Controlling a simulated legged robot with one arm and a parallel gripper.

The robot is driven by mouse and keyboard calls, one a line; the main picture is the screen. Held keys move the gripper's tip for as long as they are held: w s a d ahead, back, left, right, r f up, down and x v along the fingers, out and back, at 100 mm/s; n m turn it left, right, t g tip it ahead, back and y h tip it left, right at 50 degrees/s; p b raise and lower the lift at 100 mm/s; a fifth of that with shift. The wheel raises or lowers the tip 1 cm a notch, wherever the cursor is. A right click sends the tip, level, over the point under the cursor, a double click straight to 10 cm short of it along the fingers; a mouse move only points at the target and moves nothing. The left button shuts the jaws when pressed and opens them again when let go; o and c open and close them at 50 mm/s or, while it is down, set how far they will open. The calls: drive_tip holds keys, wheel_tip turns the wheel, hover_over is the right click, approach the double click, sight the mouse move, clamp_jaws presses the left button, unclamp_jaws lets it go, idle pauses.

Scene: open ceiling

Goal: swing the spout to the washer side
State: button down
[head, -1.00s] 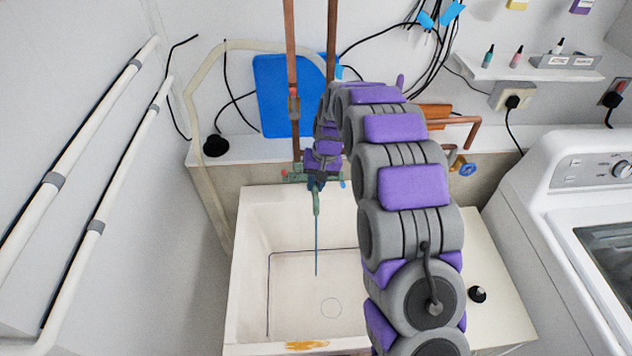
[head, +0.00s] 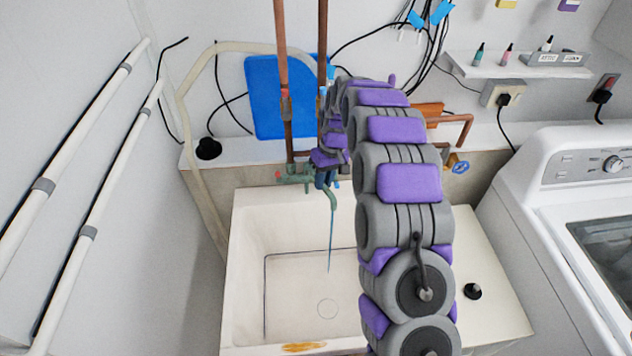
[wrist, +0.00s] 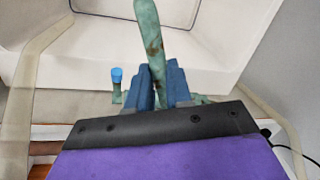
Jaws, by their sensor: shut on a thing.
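The green, worn spout (head: 331,196) hangs over the white sink (head: 235,280), with a thin stream of water falling from its tip into the basin. In the wrist view the spout (wrist: 151,40) stands between the blue fingers of my gripper (wrist: 158,88), which are shut on it. In the head view my gripper (head: 326,178) is at the tap, partly hidden by my arm. The washer (head: 545,190) is white and stands to the right of the sink. A blue-capped tap handle (wrist: 116,76) shows left of the fingers in the wrist view.
Two copper pipes (head: 284,60) rise behind the tap. A blue board (head: 262,95) leans on the wall. A black round stopper (head: 473,291) lies on the ledge between sink and washer. White pipes (head: 80,150) run along the left wall.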

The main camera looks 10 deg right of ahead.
drive_tip(key=shift+w+d+n+g, duration=0.15)
drive_tip(key=shift+w+d+n, duration=0.4)
drive_tip(key=shift+d+n, duration=0.35)
drive_tip(key=shift+w+d+n+g, duration=0.15)
drive_tip(key=shift+w+d+n, duration=0.4)
drive_tip(key=shift+n, duration=0.55)
drive_tip(key=c, duration=1)
unclamp_jaws()
drive_tip(key=shift+c, duration=0.2)
drive_tip(key=shift+r, duration=0.1)
